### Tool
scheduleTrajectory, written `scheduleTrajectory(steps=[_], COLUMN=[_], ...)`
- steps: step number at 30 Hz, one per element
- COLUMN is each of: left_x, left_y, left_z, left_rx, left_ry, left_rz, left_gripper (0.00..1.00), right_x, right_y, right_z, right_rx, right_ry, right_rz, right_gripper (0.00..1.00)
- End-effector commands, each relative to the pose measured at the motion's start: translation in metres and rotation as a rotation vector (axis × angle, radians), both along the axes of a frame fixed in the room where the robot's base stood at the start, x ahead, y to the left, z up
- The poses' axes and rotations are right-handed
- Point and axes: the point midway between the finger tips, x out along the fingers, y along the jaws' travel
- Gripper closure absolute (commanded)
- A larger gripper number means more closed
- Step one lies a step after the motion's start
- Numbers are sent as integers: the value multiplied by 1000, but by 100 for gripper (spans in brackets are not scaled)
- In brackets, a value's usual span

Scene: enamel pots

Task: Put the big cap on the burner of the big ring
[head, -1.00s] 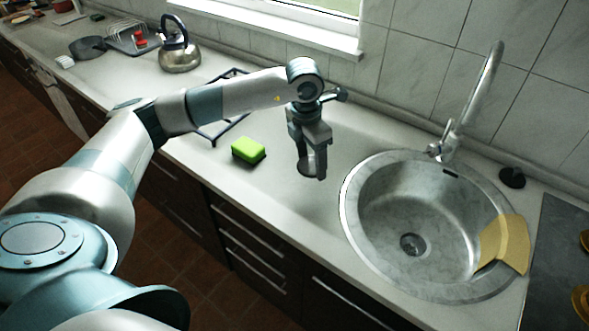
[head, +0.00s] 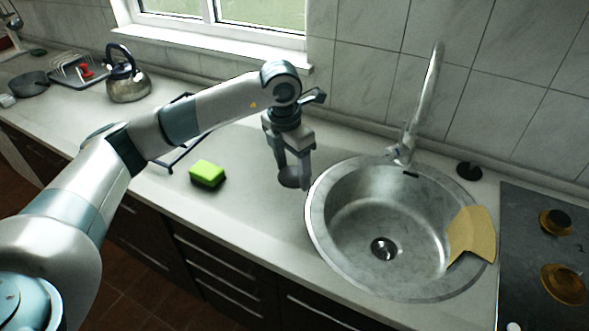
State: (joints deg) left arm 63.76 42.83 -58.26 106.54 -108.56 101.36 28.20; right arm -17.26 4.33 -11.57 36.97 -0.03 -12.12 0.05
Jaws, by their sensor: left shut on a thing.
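My left gripper (head: 293,180) is shut on a dark round disc, the big cap (head: 290,176), and holds it tilted near the left rim of the sink, over the counter. The big ring (head: 565,284) is a brass burner ring on the dark hob at the right edge, with no cap seen on it. A smaller brass burner (head: 555,222) behind it has a black cap on top. The gripper is far to the left of the hob, across the sink. My right gripper is not in view.
The round steel sink (head: 345,215) lies between gripper and hob (head: 520,262), with a tall tap (head: 428,95) behind it. A yellow cloth (head: 472,236) hangs over its right rim. A black plug (head: 469,171), green sponge (head: 207,174) and kettle (head: 128,86) stand on the counter.

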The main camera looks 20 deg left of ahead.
Motion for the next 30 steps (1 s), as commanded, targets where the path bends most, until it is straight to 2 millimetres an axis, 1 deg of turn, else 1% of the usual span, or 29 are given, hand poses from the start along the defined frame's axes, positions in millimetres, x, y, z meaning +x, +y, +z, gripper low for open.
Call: scheduleTrajectory(steps=[5, 8, 11, 17, 30], left_x=[-1, -4, -10, -26, -77], left_y=[-1, -3, -6, -16, -35], left_z=[0, 0, 0, 0, -2], left_rx=[0, 0, 0, 0, 0], left_ry=[-1, -1, -1, -1, 0], left_rz=[-32, -95, -203, -538, -1454], left_gripper=[66, 66, 66, 66, 66], right_x=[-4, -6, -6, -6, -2], right_y=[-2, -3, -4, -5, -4], right_z=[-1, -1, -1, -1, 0], right_rx=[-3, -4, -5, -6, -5], right_ry=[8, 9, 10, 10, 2], right_rz=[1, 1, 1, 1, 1], right_gripper=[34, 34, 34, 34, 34])
